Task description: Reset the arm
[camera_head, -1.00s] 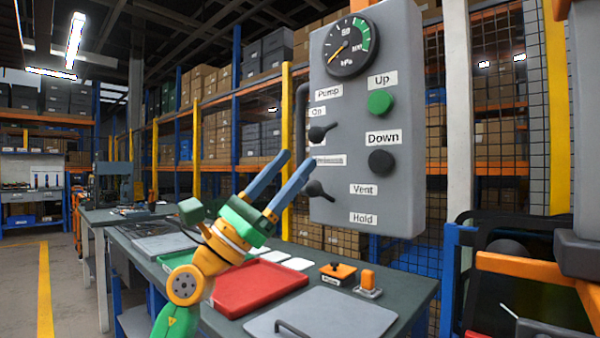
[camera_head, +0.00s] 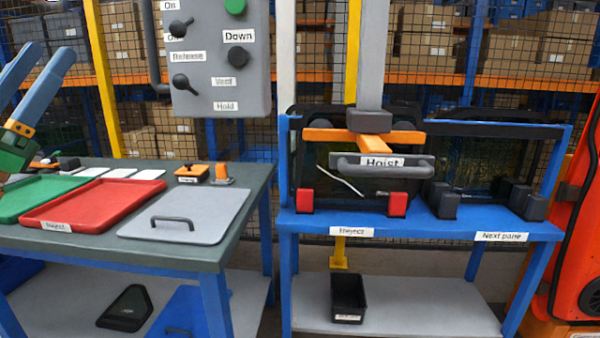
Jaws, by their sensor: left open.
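My left gripper (camera_head: 28,82) shows at the left edge. Its two blue fingers stand apart and point up and to the right, with nothing between them. It is above the left end of the dark workbench, left of the grey control box (camera_head: 218,60), and touches nothing that I can see. Most of my left arm is cut off by the picture's edge. My right gripper is not in view.
The workbench (camera_head: 262,178) bears a red tray (camera_head: 95,203), a green tray (camera_head: 30,198) and a grey lidded panel (camera_head: 215,215). A blue stand (camera_head: 420,228) with a hoist handle (camera_head: 385,168) is at right. An orange-red object (camera_head: 580,230) borders the right edge.

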